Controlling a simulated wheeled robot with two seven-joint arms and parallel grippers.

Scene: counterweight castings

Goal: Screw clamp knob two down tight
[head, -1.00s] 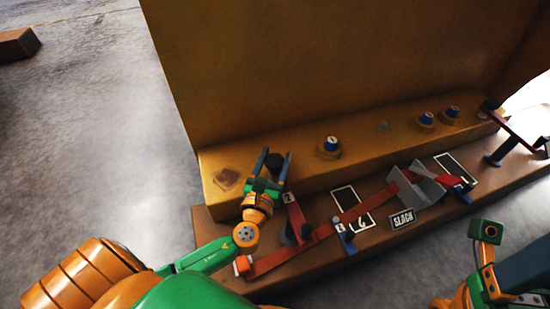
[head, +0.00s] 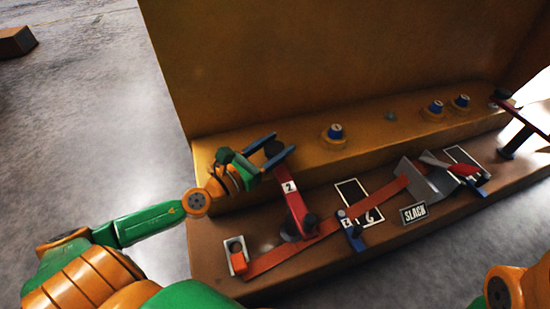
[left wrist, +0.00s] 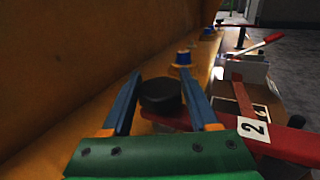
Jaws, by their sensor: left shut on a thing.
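Clamp knob two (head: 273,149) is a dark round knob at the upper end of the red clamp arm (head: 297,209), which has a white "2" label. My left gripper (head: 283,143) comes in from the left, its two blue fingers on either side of the knob and shut on it. In the left wrist view the black knob (left wrist: 161,94) sits between the fingers (left wrist: 160,78), with the red arm (left wrist: 285,143) running off to the right. The knob's underside is hidden, so its seating cannot be told. My right gripper is out of view.
A tall yellow casting (head: 320,70) stands behind, with blue-topped knobs (head: 335,132) on its ledge. A red strap (head: 290,256), a blue clamp (head: 352,235), a grey bracket (head: 420,182) and a "SLACK" sign (head: 413,213) occupy the brown base. Open floor (head: 90,130) lies left.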

